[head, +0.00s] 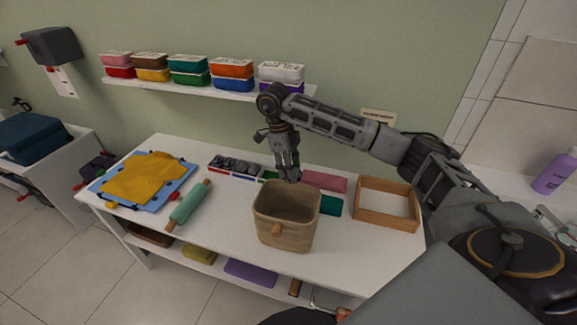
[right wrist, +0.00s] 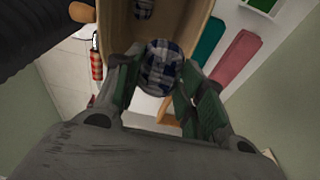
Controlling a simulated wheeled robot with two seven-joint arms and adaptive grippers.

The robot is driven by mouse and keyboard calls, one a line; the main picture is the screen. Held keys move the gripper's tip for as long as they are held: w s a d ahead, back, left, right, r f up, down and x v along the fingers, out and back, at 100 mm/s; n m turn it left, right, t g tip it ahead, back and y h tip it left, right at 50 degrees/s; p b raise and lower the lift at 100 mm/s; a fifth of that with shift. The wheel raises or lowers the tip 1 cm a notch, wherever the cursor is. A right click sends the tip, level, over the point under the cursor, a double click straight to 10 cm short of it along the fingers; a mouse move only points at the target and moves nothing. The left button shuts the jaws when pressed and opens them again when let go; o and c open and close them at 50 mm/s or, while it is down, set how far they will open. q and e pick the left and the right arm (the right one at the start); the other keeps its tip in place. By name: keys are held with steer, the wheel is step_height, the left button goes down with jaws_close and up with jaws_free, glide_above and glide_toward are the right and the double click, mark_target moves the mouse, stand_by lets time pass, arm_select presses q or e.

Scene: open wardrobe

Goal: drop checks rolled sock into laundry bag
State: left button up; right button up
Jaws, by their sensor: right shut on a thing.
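The laundry bag (head: 287,232) is a tan, open-topped container with a small orange-brown tab on its front, standing on the white table. My right gripper (head: 290,176) points down at the bag's far rim. In the right wrist view it is shut on the checks rolled sock (right wrist: 160,68), a blue, white and dark plaid bundle between the fingertips. The bag's tan wall (right wrist: 185,25) shows just beyond the sock. A similar checked piece (right wrist: 143,8) shows at the top, inside the bag. The sock cannot be made out in the head view. My left gripper is not in view.
Left of the bag lie a green rolling pin (head: 189,205) and a yellow cloth (head: 145,178) on a blue board. A divided tray (head: 236,167) is behind. An empty wooden frame box (head: 388,203) stands right. A shelf (head: 205,89) of colored boxes hangs above.

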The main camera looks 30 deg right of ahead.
steer(key=shift+w, duration=0.2)
steer(key=shift+r, duration=0.1)
steer(key=shift+s, duration=0.15)
steer(key=shift+f, duration=0.35)
step_height(320, 180, down, 20)
steer(key=b, duration=1.1)
steer(key=shift+f+b, duration=0.15)
steer(key=shift+b, duration=0.15)
stand_by(0.8)
stand_by(0.4)
